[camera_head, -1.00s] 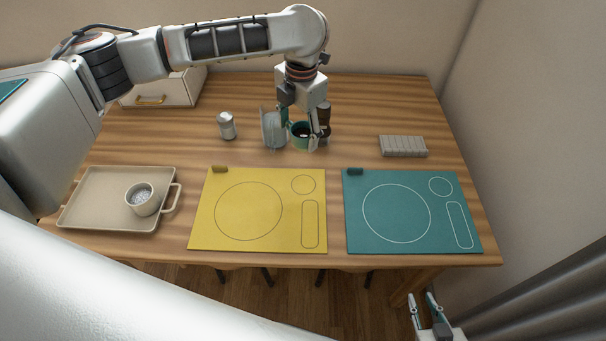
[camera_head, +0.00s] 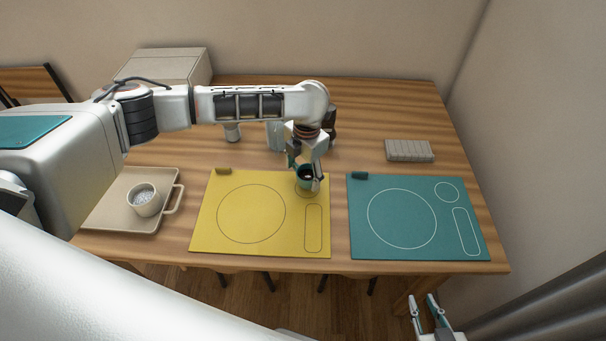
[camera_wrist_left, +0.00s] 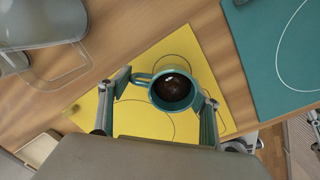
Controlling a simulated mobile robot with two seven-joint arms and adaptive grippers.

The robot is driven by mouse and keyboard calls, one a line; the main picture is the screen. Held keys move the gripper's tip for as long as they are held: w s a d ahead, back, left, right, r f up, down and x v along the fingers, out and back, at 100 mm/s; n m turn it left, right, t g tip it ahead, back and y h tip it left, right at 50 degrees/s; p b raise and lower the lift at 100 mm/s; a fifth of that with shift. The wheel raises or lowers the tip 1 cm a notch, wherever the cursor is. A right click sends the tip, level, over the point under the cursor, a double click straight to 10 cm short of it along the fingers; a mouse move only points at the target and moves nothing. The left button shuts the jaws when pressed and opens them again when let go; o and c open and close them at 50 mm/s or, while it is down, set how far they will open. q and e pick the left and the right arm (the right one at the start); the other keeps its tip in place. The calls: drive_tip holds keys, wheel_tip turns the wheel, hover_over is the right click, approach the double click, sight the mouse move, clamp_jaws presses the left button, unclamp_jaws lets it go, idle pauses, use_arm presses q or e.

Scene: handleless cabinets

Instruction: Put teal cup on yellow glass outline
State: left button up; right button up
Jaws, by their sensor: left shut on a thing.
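The teal cup (camera_head: 304,180), with a dark inside, is upright between the fingers of my left gripper (camera_head: 307,181), which is shut on it. In the head view the cup covers much of the small circle at the upper right of the yellow mat (camera_head: 230,248). In the left wrist view the cup (camera_wrist_left: 172,92) overlaps part of that circle outline (camera_wrist_left: 172,57); whether it touches the mat I cannot tell. My right gripper (camera_head: 424,308) is open and empty, beyond the table's front edge.
A teal mat (camera_head: 360,240) lies to the right, with a grey ribbed block (camera_head: 409,151) behind it. A tray (camera_head: 110,215) with a white cup (camera_head: 143,200) is at the left.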

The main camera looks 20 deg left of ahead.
use_arm(q)
drive_tip(key=shift+f, duration=0.6)
use_arm(e)
drive_tip(key=shift+f, duration=0.15)
drive_tip(key=shift+f, duration=0.1)
use_arm(q)
drive_tip(key=o, duration=1.2)
drive_tip(key=shift+f, duration=0.1)
drive_tip(key=r, duration=0.8)
drive_tip(key=r+p, duration=0.1)
drive_tip(key=r, duration=0.3)
drive_tip(key=shift+s+d+r, duration=0.15)
drive_tip(key=shift+s+d, duration=0.15)
drive_tip(key=shift+d, duration=0.1)
use_arm(e)
drive_tip(key=shift+s+d, duration=0.2)
drive_tip(key=shift+d, duration=0.35)
drive_tip(key=shift+a, duration=0.15)
